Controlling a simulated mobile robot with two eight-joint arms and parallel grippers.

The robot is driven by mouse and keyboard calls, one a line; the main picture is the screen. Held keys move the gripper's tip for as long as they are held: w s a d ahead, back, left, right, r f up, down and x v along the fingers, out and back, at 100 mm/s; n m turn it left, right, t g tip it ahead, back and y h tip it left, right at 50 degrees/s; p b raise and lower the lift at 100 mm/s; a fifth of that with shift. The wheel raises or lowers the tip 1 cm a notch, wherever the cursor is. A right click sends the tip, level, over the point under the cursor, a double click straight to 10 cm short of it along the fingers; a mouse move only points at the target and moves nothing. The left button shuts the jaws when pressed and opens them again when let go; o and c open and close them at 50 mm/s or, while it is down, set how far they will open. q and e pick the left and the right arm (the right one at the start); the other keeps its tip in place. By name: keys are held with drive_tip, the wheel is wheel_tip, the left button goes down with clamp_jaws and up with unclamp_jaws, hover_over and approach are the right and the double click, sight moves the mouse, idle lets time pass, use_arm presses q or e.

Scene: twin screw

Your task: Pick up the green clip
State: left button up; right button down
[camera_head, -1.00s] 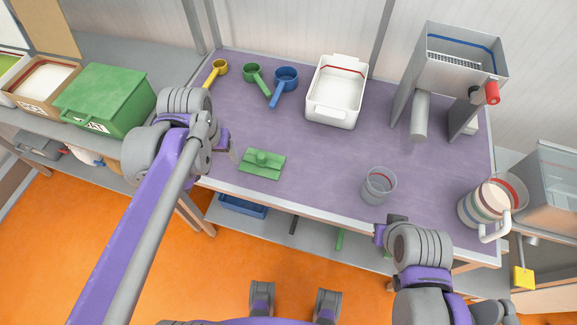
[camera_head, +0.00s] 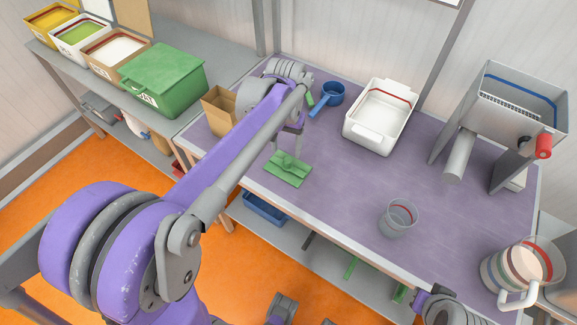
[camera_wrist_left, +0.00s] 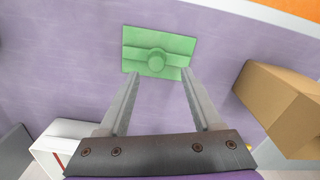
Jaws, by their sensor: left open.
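The green clip (camera_head: 288,168) lies flat on the purple table top (camera_head: 330,185) near its front edge. It is a flat green plate with a raised bar and a round knob, clear in the left wrist view (camera_wrist_left: 158,52). My left gripper (camera_head: 290,148) is open and above the clip. In the left wrist view its two fingers (camera_wrist_left: 160,75) point at the clip, their tips near its lower edge with nothing between them. My right gripper (camera_head: 420,298) is at the table's front edge, only partly shown, and its jaws cannot be made out.
A cardboard box (camera_head: 220,110) stands left of the clip. A blue scoop (camera_head: 332,92) and a white tub (camera_head: 352,132) are behind it. A clear cup (camera_head: 398,220) stands to the right, near a striped jug (camera_head: 497,272) and a metal machine (camera_head: 475,120). The table between clip and cup is clear.

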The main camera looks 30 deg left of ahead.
sight(288, 158)
use_arm(q)
drive_tip(key=f, duration=0.5)
drive_tip(key=shift+d+f, duration=0.15)
drive_tip(key=shift+d, duration=0.15)
clamp_jaws()
